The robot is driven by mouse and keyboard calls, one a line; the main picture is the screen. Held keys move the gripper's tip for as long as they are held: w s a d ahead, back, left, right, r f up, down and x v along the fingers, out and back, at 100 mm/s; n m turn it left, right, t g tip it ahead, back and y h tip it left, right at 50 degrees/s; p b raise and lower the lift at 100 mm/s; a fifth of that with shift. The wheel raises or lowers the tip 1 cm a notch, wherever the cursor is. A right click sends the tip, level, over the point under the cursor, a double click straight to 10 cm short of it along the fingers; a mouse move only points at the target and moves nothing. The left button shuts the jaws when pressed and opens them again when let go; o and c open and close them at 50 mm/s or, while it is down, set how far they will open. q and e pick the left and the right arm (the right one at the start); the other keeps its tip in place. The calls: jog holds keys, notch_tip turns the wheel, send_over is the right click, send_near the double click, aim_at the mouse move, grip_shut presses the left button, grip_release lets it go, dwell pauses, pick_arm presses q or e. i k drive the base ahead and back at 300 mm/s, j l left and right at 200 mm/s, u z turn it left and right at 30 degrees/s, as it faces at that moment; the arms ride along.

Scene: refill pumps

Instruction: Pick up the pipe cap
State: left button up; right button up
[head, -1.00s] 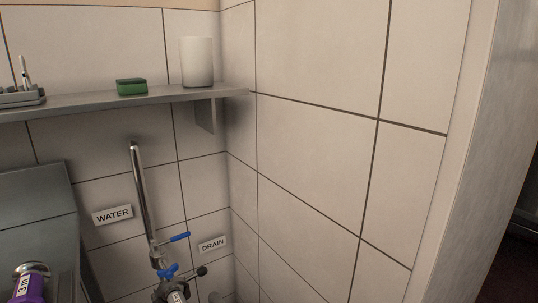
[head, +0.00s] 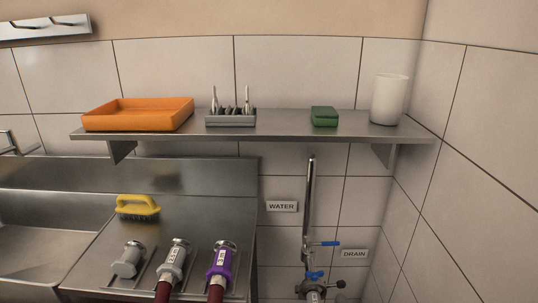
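I cannot tell for sure which thing is the pipe cap. A short grey metal fitting (head: 129,260) with no hose visible on it lies on the steel drainboard, at the left of a row. Beside it lie a hose end with a grey labelled coupling (head: 174,261) and a hose end with a purple labelled coupling (head: 220,262). A vertical steel pipe (head: 310,195) with blue-handled valves runs down the wall between the WATER and DRAIN signs. A labelled fitting (head: 314,294) at its lower end is cut off by the picture edge. Neither gripper shows.
A wall shelf (head: 290,131) holds an orange tray (head: 140,113), a grey rack (head: 231,118), a green sponge (head: 324,117) and a white cup (head: 389,98). A yellow brush (head: 138,206) lies on the drainboard (head: 190,212). A sink basin (head: 40,235) is at left. Tiled walls meet at right.

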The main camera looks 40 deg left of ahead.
aim_at(126, 267)
jog(key=u, duration=2.15)
